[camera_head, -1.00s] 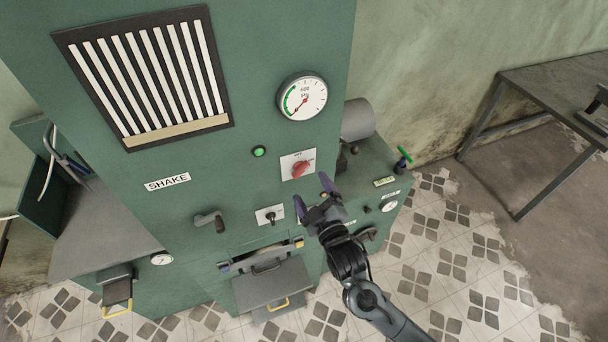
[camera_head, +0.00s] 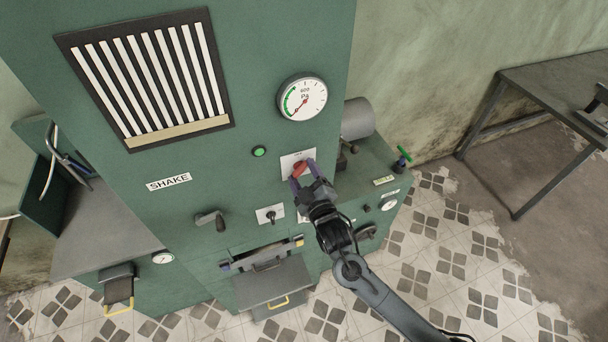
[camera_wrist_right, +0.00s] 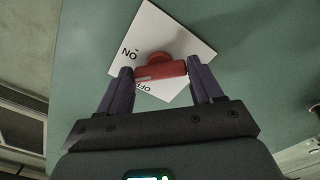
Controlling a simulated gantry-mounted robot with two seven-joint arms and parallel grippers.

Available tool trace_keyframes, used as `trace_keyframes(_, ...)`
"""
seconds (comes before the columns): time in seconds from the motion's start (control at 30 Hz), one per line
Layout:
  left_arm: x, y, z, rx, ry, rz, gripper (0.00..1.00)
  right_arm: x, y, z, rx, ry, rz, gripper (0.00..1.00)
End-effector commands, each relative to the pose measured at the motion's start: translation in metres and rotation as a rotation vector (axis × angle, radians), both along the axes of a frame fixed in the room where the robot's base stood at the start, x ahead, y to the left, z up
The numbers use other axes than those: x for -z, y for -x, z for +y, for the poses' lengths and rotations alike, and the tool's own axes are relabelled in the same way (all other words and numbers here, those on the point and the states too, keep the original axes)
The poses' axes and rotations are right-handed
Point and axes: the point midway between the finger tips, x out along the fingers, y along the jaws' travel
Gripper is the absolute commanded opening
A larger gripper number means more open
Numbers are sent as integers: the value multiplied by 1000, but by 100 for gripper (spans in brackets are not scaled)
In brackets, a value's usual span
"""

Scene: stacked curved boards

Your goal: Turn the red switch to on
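The red switch (camera_head: 299,169) sits on a white plate (camera_head: 288,160) on the green machine front, below the round gauge. In the right wrist view the red switch (camera_wrist_right: 160,68) stands out from its plate (camera_wrist_right: 152,27), which carries the words ON and OFF. My right gripper (camera_head: 303,176) is at the switch, with one purple finger on each side of the handle. In the wrist view the fingers (camera_wrist_right: 160,80) reach the two ends of the handle, with little or no gap. Whether they press on it is hard to tell. My left gripper is not in view.
A green lamp (camera_head: 259,151), a black toggle switch (camera_head: 270,214) and a grey lever handle (camera_head: 210,219) are on the panel nearby. A pressure gauge (camera_head: 302,97) is above. A metal table (camera_head: 560,95) stands at the right.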

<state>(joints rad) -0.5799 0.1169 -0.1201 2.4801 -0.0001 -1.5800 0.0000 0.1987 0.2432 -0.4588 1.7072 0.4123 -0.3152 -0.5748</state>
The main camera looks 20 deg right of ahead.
Motion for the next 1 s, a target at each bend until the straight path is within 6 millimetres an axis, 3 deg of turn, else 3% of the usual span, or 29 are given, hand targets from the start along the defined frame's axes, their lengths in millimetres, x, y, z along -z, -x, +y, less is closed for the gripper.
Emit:
trace_keyframes(0.03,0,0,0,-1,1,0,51,0,0,0,0,0,0,57)
trace_keyframes(0.2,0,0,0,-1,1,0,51,0,0,0,0,0,0,33)
trace_keyframes(0.57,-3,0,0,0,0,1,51,0,0,0,1,-69,1,33)
trace_keyframes(1.0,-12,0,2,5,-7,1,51,-1,0,0,1,-404,6,33)
